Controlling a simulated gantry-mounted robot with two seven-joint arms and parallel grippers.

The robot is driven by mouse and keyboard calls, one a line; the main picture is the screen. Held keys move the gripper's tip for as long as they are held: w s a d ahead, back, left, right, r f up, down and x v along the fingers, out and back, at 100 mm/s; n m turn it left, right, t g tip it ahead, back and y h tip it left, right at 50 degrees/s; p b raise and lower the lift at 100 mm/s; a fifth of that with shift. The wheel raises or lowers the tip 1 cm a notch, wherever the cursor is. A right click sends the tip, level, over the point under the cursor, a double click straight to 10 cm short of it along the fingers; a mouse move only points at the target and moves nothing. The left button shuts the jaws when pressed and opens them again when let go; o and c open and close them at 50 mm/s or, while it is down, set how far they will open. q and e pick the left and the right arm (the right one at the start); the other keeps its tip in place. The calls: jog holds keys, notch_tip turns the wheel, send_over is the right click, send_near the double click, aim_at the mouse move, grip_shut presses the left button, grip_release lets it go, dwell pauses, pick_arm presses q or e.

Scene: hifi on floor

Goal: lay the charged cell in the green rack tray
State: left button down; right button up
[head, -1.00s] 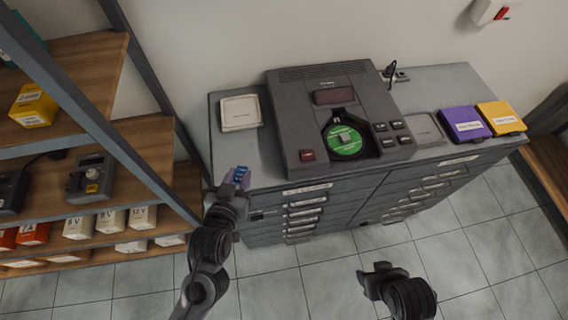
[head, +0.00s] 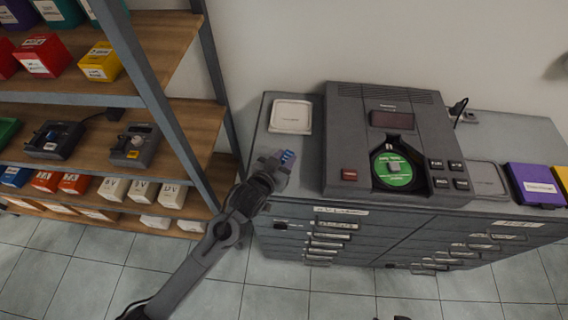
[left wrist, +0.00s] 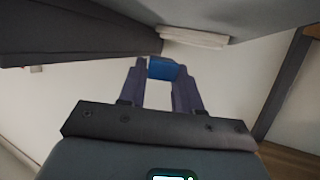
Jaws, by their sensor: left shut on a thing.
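My left gripper (head: 276,165) is shut on a small blue cell (head: 288,156) and holds it up in front of the cabinet's left end. In the left wrist view, the blue cell (left wrist: 163,68) sits between the two fingertips. A green tray (head: 7,130) is partly in view on the middle rack shelf at the far left edge, well away from the gripper; its inside is hard to make out. Only a dark tip of my right gripper (head: 394,318) shows at the bottom edge.
The rack (head: 184,122) holds a dark charger (head: 54,139), a grey meter (head: 134,146) and several coloured boxes. Its upright post stands between my left gripper and the shelves. On the cabinet (head: 265,135) are a disc player (head: 345,150), a white case (head: 291,117) and a purple case (head: 535,186).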

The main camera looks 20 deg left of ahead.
pick_arm(q)
jog(key=shift+w+a+f, duration=0.3)
jog(key=shift+w+f, duration=0.25)
jog(key=shift+w, duration=0.3)
jog(key=shift+f, duration=2)
jog(key=shift+f, duration=0.1)
